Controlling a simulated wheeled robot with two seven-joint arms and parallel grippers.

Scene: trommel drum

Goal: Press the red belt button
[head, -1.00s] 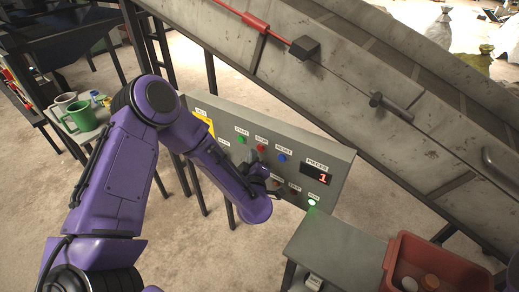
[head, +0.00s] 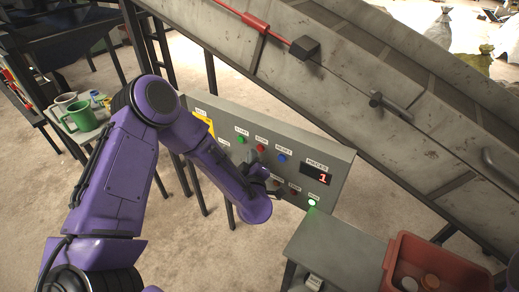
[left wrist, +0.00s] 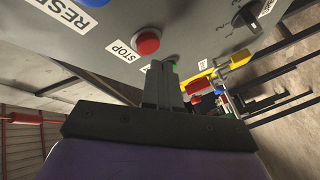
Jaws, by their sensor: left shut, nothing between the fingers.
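The red button (head: 261,147) is on the upper row of the grey control panel (head: 340,160). In the left wrist view the red button (left wrist: 147,41) has a STOP label beside it. My left gripper (head: 254,160) is in front of the panel, just below the red button in the head view. In the left wrist view its shut, empty fingers (left wrist: 166,68) end close beside the red button. I cannot tell whether they touch the panel. My right gripper is not in view.
A blue button (head: 282,158) is right of the red one. A lit button (head: 311,203) sits low on the panel below a display (head: 316,174) reading 1. A sloping conveyor (head: 330,75) rises behind. A red bin (head: 437,250) and grey table (head: 335,240) stand front right.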

